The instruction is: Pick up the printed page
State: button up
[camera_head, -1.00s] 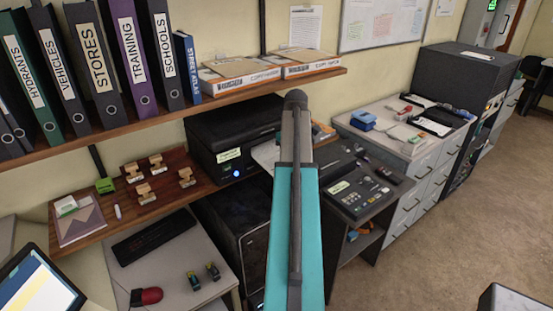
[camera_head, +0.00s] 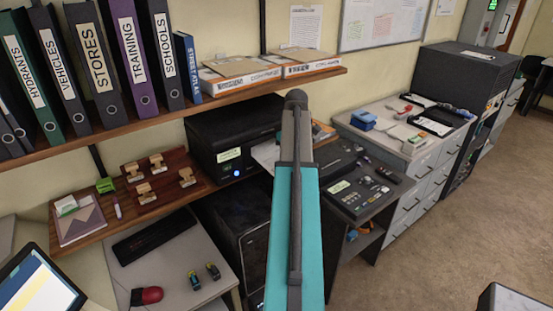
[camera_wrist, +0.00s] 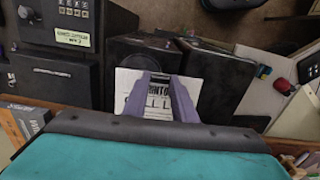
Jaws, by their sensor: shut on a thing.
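The printed page (camera_wrist: 128,82) is a white sheet with bold black letters, partly covered by the fingers in the wrist view. My gripper (camera_wrist: 160,80) is shut on it, with a purple-grey finger on each side of the visible print. In the head view a pale strip of the page (camera_head: 265,155) shows at the printer's (camera_head: 234,138) right front, left of my teal arm. My arm hides the fingers there. I cannot tell whether the page still touches the printer.
A shelf (camera_head: 250,89) with binders and paper boxes runs above the printer. Stamps (camera_head: 187,177) stand on the wooden ledge to its left. A black console (camera_head: 357,192) is to the right of my arm. A dark computer case (camera_head: 240,222) stands below. Floor at right is clear.

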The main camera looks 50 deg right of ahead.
jog(key=shift+s, duration=0.15)
dwell(0.8)
jog(key=s+a+p, duration=0.1)
jog(key=s+a, duration=0.1)
jog(key=s, duration=0.5)
jog(key=shift+a+p, duration=0.25)
jog(key=shift+p, duration=0.1)
dwell(1.3)
jog(key=shift+s, duration=0.1)
jog(key=shift+r, duration=0.15)
notch_tip(320, 180, up, 7)
jog(key=p, duration=0.1)
jog(key=shift+r, duration=0.2)
dwell(1.2)
jog(key=shift+s+f, duration=0.1)
jog(key=shift+s, duration=0.05)
